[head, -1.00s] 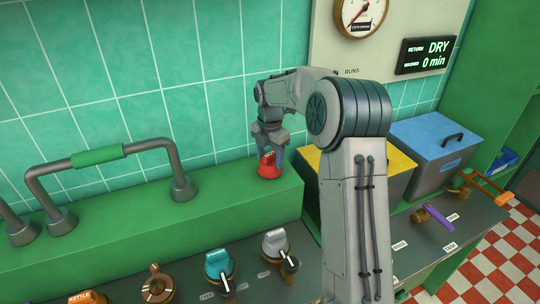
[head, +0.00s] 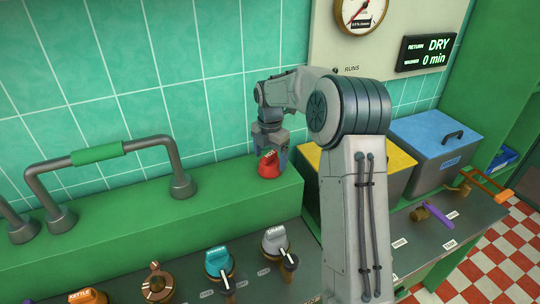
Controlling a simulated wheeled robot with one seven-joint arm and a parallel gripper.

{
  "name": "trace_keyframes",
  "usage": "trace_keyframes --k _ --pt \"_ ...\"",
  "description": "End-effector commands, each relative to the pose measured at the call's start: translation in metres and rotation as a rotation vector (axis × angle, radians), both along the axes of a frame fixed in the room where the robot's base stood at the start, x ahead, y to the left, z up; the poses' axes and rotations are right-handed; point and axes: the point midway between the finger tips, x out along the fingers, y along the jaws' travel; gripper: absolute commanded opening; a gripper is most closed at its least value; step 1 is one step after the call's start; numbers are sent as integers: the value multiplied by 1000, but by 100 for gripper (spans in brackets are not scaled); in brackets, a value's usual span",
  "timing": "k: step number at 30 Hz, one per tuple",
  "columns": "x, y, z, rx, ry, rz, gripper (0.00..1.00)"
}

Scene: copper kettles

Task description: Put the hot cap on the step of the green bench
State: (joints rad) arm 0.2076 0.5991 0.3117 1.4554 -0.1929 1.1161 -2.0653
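A small red cap (head: 268,165) with a dark marking on its top is at the right end of the raised green step (head: 120,222) of the bench, close to the tiled wall. It looks slightly tilted, and I cannot tell whether its base rests fully on the step. My gripper (head: 272,155) points down right at the cap, with a grey finger showing beside its right side. The other finger is hard to make out, so whether the fingers grip the cap is unclear.
A bent pipe with a green sleeve (head: 97,155) stands on the step at left. Yellow-lidded (head: 393,170) and blue-lidded (head: 440,140) bins stand at right.

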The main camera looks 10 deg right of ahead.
Motion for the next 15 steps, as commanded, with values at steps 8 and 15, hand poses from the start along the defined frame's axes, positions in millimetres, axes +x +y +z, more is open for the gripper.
trace_keyframes --k 8,15 --pt "0 0 3 0 -1 0 84" --pt "1 0 41 0 -5 -1 84"
